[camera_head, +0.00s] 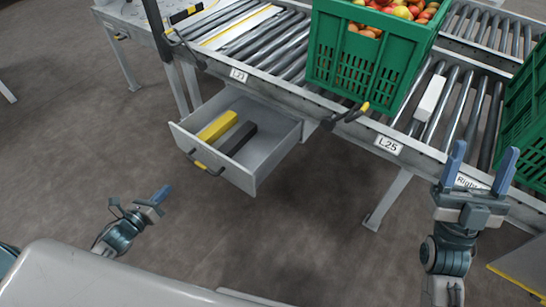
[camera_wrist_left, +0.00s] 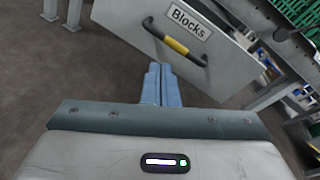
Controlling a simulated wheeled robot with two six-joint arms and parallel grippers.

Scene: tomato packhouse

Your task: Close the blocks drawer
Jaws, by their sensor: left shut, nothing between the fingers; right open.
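The blocks drawer (camera_head: 258,176) is grey and stands pulled out below the roller conveyor in the head view. A yellow block (camera_head: 217,126) and a dark block (camera_head: 238,138) lie in it. Its front, labelled "Blocks" (camera_wrist_left: 190,22), shows in the left wrist view with a black and yellow handle (camera_wrist_left: 175,44). My left gripper (camera_head: 164,193) is shut and empty, in front of the drawer and apart from it in the head view. Its blue fingertips (camera_wrist_left: 160,72) point toward the drawer front, just below the handle in the picture. My right gripper (camera_head: 482,165) is open and empty near the conveyor edge.
The roller conveyor (camera_head: 288,80) runs above the drawer. A green crate (camera_head: 352,65) of red and yellow tomatoes stands on it, with another green crate (camera_head: 525,110) at the right. A white block (camera_head: 430,98) lies on the rollers. The floor (camera_head: 300,235) before the drawer is clear.

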